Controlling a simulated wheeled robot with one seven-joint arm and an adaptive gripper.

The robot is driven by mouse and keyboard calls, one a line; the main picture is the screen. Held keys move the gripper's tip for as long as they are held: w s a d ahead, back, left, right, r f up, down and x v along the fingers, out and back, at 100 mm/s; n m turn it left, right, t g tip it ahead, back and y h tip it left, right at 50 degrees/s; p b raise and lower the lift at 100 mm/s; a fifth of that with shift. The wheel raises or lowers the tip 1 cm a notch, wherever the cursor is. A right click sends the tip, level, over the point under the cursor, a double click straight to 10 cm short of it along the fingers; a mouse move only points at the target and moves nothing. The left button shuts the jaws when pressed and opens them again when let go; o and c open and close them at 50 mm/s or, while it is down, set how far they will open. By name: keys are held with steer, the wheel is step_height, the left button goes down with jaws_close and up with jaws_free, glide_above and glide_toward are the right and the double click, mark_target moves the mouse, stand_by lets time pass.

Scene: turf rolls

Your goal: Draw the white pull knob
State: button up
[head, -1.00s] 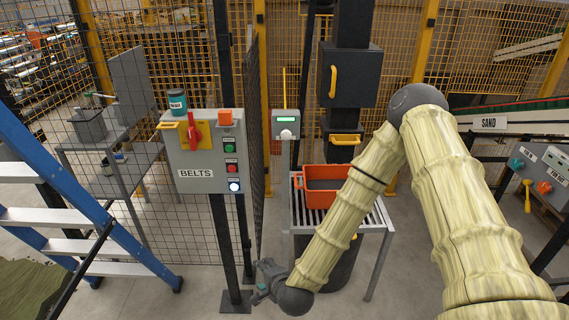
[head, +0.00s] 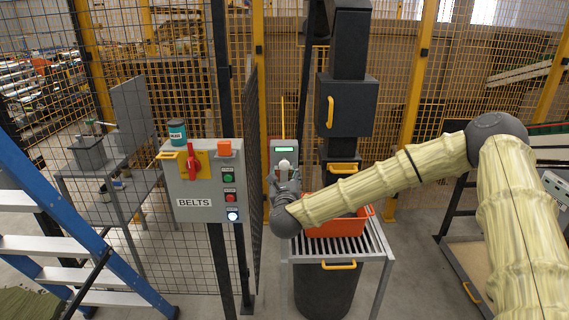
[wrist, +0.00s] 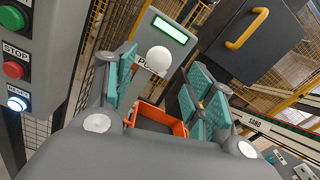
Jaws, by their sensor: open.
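The white pull knob (wrist: 159,59) is a round white ball on the front of a grey post-mounted box (head: 284,146) with a green display. In the wrist view it shows between and beyond the tips of my gripper (wrist: 157,92), whose teal-padded fingers are spread wide with nothing between them. A label under the knob is partly covered by it. In the head view the knob (head: 285,165) shows just above my gripper (head: 286,182), which points away toward the box.
The BELTS control panel (head: 203,180) with its buttons stands close on the left, beside a mesh fence. A dark cabinet with a yellow handle (head: 331,112) stands right of the knob.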

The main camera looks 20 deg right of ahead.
mark_target(284, 166)
steer(key=p+x, duration=0.2)
steer(key=x, duration=0.5)
steer(key=shift+w+f, duration=0.1)
steer(key=shift+w, duration=0.1)
steer(key=shift+c, duration=0.2)
